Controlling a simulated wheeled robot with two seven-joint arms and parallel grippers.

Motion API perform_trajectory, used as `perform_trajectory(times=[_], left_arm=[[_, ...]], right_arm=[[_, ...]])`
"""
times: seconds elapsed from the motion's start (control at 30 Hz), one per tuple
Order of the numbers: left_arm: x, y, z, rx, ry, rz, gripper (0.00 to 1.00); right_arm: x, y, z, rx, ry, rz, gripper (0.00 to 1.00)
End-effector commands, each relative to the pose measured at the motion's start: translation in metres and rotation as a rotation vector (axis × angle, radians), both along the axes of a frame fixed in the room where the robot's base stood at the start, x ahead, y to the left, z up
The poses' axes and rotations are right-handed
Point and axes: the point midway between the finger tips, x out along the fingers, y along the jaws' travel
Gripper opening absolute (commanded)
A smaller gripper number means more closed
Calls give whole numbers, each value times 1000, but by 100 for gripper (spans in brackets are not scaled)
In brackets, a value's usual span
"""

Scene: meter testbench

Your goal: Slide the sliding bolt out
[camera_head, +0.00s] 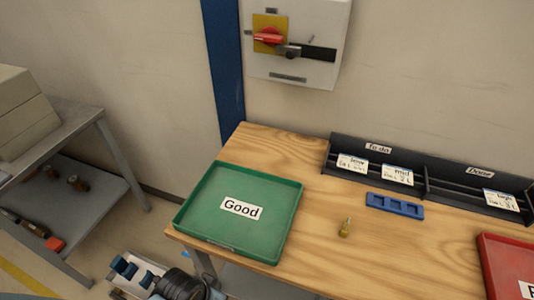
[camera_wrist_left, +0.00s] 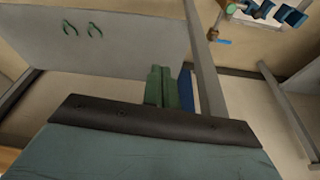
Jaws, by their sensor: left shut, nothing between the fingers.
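The sliding bolt (camera_head: 290,51) has a dark knob at the left end of a black slot (camera_head: 320,53) on a pale wall box (camera_head: 297,40). Left of it, a red handle (camera_head: 269,38) sits on a yellow plate (camera_head: 268,28). The red handle lies close to the bolt's knob. My left gripper (camera_wrist_left: 161,70) shows in the left wrist view, its two fingers shut side by side with nothing between them. It is well away from the bolt, which is not in that view. My right gripper is in neither view.
A grey shelf (camera_head: 88,170) stands at left. The wall around the box is clear.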

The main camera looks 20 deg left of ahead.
Motion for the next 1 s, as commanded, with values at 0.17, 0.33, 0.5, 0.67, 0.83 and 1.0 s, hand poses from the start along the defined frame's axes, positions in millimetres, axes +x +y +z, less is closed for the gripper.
perform_trajectory(times=[0.17,0.33,0.5,0.67,0.83,1.0], left_arm=[[25,-5,80,-78,-80,31,0],[34,-12,135,-139,-133,36,0],[59,-23,176,-269,-208,59,0],[95,-31,192,-439,-272,115,0],[144,-33,224,-672,-340,210,0],[210,-16,291,-1035,-405,380,0]], right_arm=[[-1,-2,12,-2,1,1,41],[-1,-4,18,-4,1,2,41],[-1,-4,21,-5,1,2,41],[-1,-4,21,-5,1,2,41],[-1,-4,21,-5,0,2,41],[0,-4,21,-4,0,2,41]])
